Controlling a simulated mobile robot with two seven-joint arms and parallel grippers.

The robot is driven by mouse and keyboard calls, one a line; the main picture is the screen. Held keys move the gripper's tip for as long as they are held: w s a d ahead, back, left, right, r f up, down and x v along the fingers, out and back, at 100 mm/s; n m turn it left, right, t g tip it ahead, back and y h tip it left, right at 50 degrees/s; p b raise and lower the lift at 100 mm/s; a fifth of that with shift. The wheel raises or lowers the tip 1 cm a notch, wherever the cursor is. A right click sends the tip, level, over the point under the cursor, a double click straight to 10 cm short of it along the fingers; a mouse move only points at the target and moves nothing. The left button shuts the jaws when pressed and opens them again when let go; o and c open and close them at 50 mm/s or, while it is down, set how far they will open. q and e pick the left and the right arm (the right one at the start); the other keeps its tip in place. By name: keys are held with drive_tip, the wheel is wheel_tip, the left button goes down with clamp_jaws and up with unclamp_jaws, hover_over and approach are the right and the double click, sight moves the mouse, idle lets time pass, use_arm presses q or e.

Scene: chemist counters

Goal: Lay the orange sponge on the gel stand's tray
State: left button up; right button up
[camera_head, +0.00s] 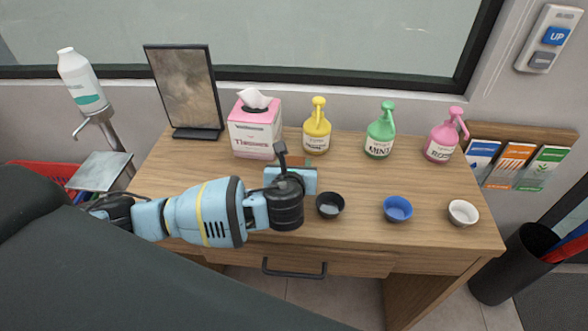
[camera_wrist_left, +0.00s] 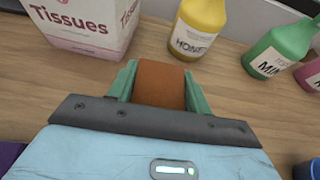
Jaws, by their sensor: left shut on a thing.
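The orange sponge (camera_wrist_left: 160,84) is clamped between the green fingers of my left gripper (camera_wrist_left: 160,92) in the left wrist view. In the head view my left gripper (camera_head: 290,178) is over the wooden desk, in front of the tissue box, and mostly hides the sponge. The gel stand's tray (camera_head: 101,170) is a bare grey plate at the left of the desk, below a white gel bottle (camera_head: 80,80). My left arm reaches past the near side of this tray. My right gripper is in neither view.
On the desk (camera_head: 370,180) stand a dark-framed panel (camera_head: 185,90), a tissue box (camera_head: 256,130), yellow (camera_head: 316,130), green (camera_head: 380,135) and pink (camera_head: 443,140) bottles, and black (camera_head: 329,205), blue (camera_head: 397,209) and white (camera_head: 463,213) bowls.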

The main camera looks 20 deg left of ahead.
use_arm(q)
drive_tip(key=shift+r, duration=0.85)
drive_tip(key=s+d, duration=0.2)
drive_tip(key=s, duration=0.3)
drive_tip(key=s+d+r, duration=0.1)
drive_tip(key=s+d, duration=0.1)
drive_tip(key=s, duration=0.3)
drive_tip(key=s+d, duration=0.1)
drive_tip(key=s, duration=0.4)
drive_tip(key=shift+d+r, duration=0.25)
drive_tip(key=shift+d, duration=0.15)
drive_tip(key=shift+w+a, duration=0.2)
drive_tip(key=shift+w, duration=0.15)
drive_tip(key=w+a+r+m+h, duration=0.3)
drive_tip(key=w+a+r, duration=0.1)
drive_tip(key=w+a, duration=0.2)
drive_tip(key=shift+w+a+r+t+h, duration=0.2)
drive_tip(key=shift+w+r+t+h, duration=0.15)
drive_tip(key=shift+w, duration=0.45)
